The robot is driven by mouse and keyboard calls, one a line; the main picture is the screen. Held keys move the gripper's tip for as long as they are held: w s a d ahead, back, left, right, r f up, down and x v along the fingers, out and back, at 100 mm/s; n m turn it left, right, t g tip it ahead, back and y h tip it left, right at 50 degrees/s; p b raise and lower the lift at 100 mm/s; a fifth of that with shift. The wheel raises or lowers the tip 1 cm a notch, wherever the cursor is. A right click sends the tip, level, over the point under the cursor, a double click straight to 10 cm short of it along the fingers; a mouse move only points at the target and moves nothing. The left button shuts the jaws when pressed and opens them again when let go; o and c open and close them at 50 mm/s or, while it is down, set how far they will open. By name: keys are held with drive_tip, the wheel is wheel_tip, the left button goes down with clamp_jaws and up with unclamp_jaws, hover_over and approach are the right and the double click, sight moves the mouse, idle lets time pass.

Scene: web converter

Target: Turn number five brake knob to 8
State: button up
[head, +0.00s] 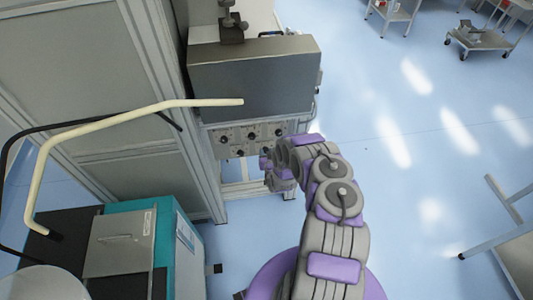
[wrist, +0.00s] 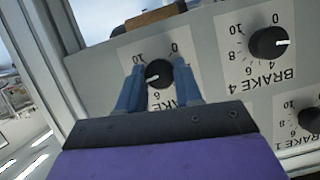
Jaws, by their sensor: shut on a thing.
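In the wrist view a black knob (wrist: 157,75) sits between the two blue fingers of my gripper (wrist: 159,70), which is shut on it. In the head view my gripper (head: 270,160) is at the right part of the knob panel (head: 232,142), under a grey box.
The BRAKE 4 knob (wrist: 268,42) is close on the right, its mark pointing right. The BRAKE 1 knob (wrist: 309,118) is at the lower right. The grey box (head: 255,78) overhangs the panel. A pale bent bar (head: 130,112) crosses at left.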

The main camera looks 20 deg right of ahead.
drive_tip(key=shift+s+f, duration=0.15)
drive_tip(key=shift+f, duration=0.05)
drive_tip(key=o, duration=1)
drive_tip(key=shift+r, duration=0.15)
drive_tip(key=shift+o, duration=0.2)
drive_tip(key=p+v, duration=0.4)
drive_tip(key=v, duration=1.3)
drive_tip(key=shift+a, duration=0.15)
